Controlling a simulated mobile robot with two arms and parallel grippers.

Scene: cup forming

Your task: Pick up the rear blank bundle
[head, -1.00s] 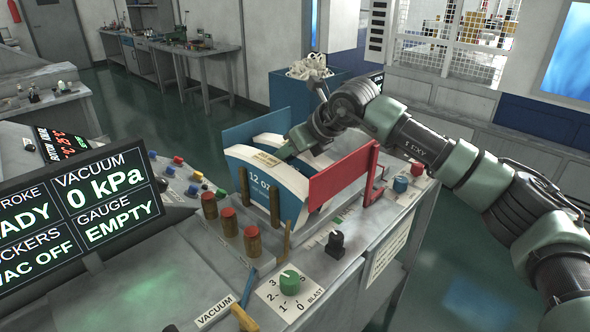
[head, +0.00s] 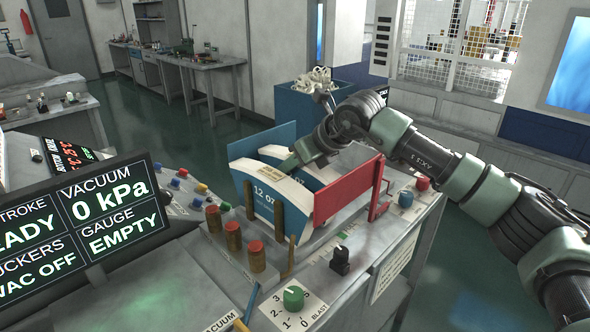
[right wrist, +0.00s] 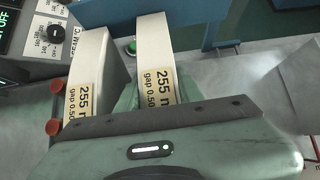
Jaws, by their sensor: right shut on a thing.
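The rear blank bundle (head: 273,152), white on top, stands in the feed rack behind the front "12 OZ" bundle (head: 268,202), which partly hides it. My right gripper (head: 294,161) is down at the rear bundle, its fingers partly hidden in the head view. In the right wrist view, my right gripper (right wrist: 150,97) is shut on the rear bundle (right wrist: 155,50). The front bundle (right wrist: 90,65) stands to its left with a gap between them. I cannot tell whether the rear bundle is clear of the rack floor. My left gripper is not in view.
A blue plate (head: 262,142) stands behind the bundles and a red plate (head: 344,191) to their right. Brown posts with red caps (head: 232,236) line the front. A black switch (head: 340,260) and green knob (head: 293,297) lie nearer. A blue bin (head: 303,104) stands behind.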

